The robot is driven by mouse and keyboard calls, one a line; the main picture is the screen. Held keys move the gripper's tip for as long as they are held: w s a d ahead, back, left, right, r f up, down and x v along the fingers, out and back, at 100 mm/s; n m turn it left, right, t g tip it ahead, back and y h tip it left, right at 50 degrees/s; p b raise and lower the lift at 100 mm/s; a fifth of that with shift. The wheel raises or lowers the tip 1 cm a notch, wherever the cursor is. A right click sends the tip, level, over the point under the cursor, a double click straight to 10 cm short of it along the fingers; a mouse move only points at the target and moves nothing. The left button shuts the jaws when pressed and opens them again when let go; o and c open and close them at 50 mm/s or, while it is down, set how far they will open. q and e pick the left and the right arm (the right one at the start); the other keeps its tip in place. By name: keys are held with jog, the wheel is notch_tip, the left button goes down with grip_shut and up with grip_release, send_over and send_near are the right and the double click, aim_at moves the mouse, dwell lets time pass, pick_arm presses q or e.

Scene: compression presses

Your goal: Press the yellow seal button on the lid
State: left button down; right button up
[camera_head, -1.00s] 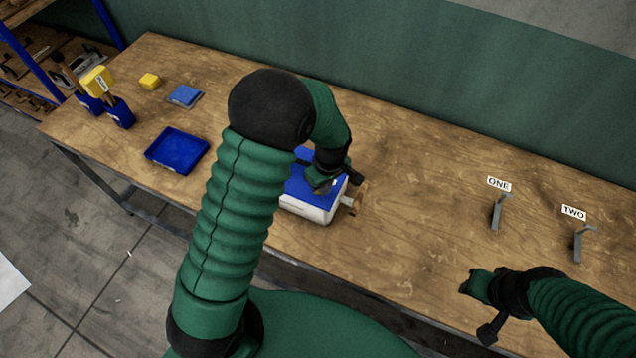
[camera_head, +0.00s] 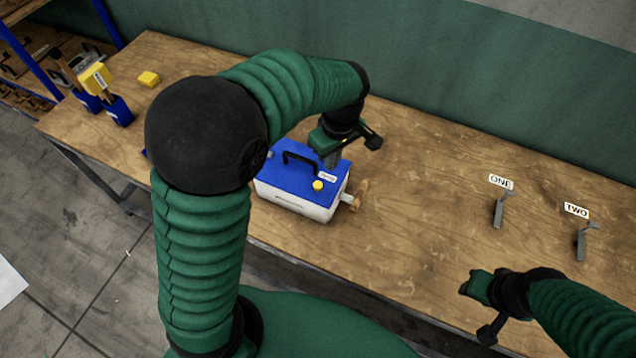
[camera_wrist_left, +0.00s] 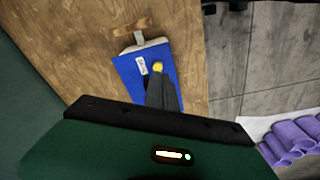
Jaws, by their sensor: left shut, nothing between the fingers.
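The white box (camera_head: 292,201) with a blue lid (camera_head: 285,179) stands on the wooden table, in the middle of the head view. The yellow seal button (camera_head: 318,185) is on the lid near its right front corner. It also shows in the left wrist view (camera_wrist_left: 158,67), just beyond the fingertips. A black handle arches over the lid, and a small white label lies near the button. My left gripper (camera_head: 332,161) is shut and empty, above the lid's back right part, behind the button. My right gripper (camera_head: 470,285) is over the table's front right; its fingers are unclear.
A wooden piece (camera_head: 360,194) sticks out from the box's right side. Grey hooks labelled ONE (camera_head: 498,211) and TWO (camera_head: 581,243) stand at right. A yellow block (camera_head: 149,79) and blue holders (camera_head: 119,111) are at far left. The table between box and hooks is clear.

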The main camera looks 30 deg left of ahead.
pick_arm(q)
jog(key=shift+d+r, duration=0.1)
jog(key=shift+r, duration=1.5)
